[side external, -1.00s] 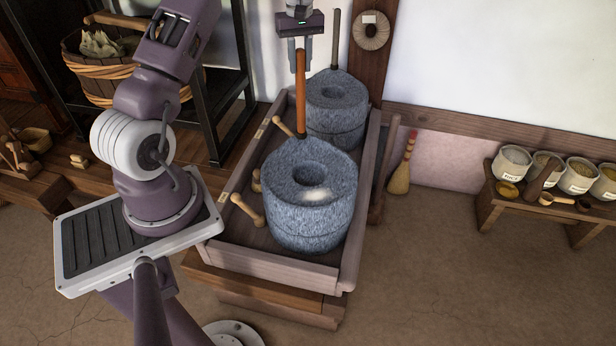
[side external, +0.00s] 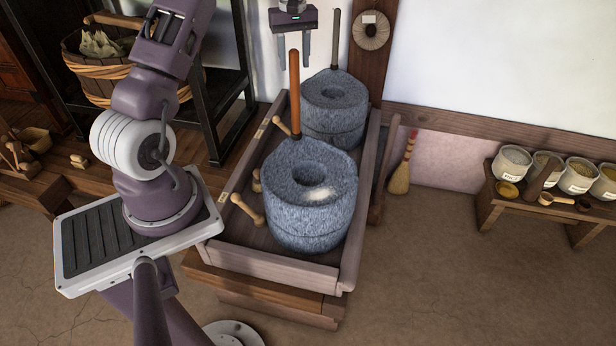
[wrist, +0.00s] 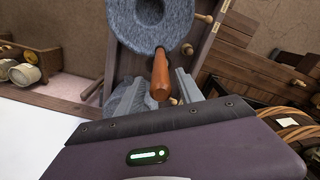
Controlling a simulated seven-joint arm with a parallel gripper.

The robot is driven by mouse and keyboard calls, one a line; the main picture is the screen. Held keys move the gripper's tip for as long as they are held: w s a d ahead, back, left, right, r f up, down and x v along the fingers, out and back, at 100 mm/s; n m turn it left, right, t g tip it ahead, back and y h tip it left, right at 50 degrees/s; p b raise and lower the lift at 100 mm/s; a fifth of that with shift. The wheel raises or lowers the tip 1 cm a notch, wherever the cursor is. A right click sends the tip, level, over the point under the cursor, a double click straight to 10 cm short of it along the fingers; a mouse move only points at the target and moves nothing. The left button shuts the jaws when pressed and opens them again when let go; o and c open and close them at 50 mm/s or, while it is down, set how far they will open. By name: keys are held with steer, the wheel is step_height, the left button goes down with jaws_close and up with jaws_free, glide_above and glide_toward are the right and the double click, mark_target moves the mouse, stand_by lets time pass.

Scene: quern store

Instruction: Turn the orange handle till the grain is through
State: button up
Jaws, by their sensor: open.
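The near quern (side external: 312,215) is a round blue-grey stone with a central hole in its top; it stands in a wooden trough. The orange handle (side external: 295,95) rises upright from the back left of its upper stone. My gripper (side external: 294,64) is open over the handle's top, a finger on either side of it in the picture. The wrist view also shows the handle (wrist: 161,76) between the fingers, apparently touching neither. I see no grain in the hole. A pale patch marks the stone's top; I cannot tell whether it is grain or shine.
A second quern (side external: 333,108) with a grey upright handle (side external: 336,40) stands close behind in the same trough (side external: 270,265). Wooden pegs (side external: 247,209) lie along the trough's left side. A broom (side external: 401,165) and a bench of labelled pots (side external: 513,163) are at right.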

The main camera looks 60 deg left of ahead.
steer(key=shift+d+r, duration=0.1)
steer(key=shift+r, duration=3.4)
steer(key=s+d+r+m+t, duration=0.1)
steer(key=s+d+r+m, duration=0.2)
steer(key=d+r, duration=0.45)
steer(key=s+d+r+m+t, duration=0.2)
steer(key=s+d+r+m, duration=0.15)
steer(key=d, duration=0.75)
steer(key=s+d+f+m+t, duration=0.1)
steer(key=s+d+f+m, duration=0.1)
steer(key=s+d+m, duration=0.2)
steer(key=s+d+f+m+t, duration=0.1)
steer(key=s+d+m, duration=0.3)
steer(key=s+d, duration=0.6)
steer(key=s+f, duration=0.1)
steer(key=s, duration=0.4)
steer(key=shift+s+d+t, duration=0.2)
steer(key=shift+d+t, duration=0.05)
steer(key=shift+t, duration=0.05)
